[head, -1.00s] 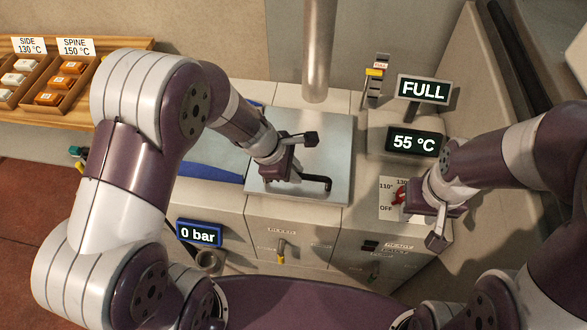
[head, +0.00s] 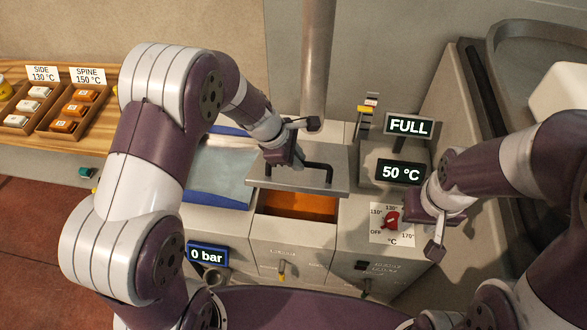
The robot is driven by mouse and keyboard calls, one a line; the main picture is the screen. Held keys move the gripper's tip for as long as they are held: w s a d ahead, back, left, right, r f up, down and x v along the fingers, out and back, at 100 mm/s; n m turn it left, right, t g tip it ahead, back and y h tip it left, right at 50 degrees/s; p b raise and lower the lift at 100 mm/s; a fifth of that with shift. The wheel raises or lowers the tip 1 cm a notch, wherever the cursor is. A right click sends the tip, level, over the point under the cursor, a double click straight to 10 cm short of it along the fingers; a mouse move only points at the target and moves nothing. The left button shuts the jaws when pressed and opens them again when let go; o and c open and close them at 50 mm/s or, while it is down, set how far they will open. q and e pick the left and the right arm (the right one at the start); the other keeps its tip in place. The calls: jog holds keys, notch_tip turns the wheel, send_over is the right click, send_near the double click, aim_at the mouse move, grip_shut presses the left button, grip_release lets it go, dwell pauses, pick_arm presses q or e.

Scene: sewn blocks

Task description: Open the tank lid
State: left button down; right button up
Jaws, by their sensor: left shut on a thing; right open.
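The tank lid (head: 328,181) is a flat grey metal plate with a black bar handle (head: 318,168). It is raised at its front edge, and an orange interior (head: 297,204) shows in the gap below it. My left gripper (head: 301,160) is over the lid at the left end of the handle and shut on it; its fingertips are partly hidden. My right gripper (head: 436,232) is open and empty, at the right beside the red dial (head: 391,219), apart from the lid.
A vertical metal pipe (head: 317,70) stands behind the lid. Displays read FULL (head: 409,127), 50 °C (head: 401,172) and 0 bar (head: 207,254). A wooden shelf (head: 95,146) with block trays is at the left. A blue-edged pan (head: 219,180) lies left of the tank.

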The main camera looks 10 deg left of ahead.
pick_arm(q)
jog(key=w+r+p, duration=0.2)
jog(key=w+r, duration=0.1)
jog(key=shift+w, duration=0.2)
pick_arm(e)
notch_tip(320, 180, up, 3)
jog(key=shift+s+r, duration=0.1)
jog(key=shift+s, duration=0.05)
pick_arm(q)
jog(key=c, duration=1.3)
grip_release()
jog(key=shift+o, duration=1)
jog(key=shift+w+f, duration=0.2)
jog(key=shift+w, duration=0.15)
jog(key=b+v, duration=0.3)
jog(key=v, duration=0.9)
jog(key=shift+r+b, duration=0.35)
pick_arm(e)
jog(key=f, duration=0.2)
jog(key=w+f, duration=0.1)
jog(key=f, duration=0.1)
jog(key=shift+w+f, duration=0.15)
jog(key=shift+w, duration=0.05)
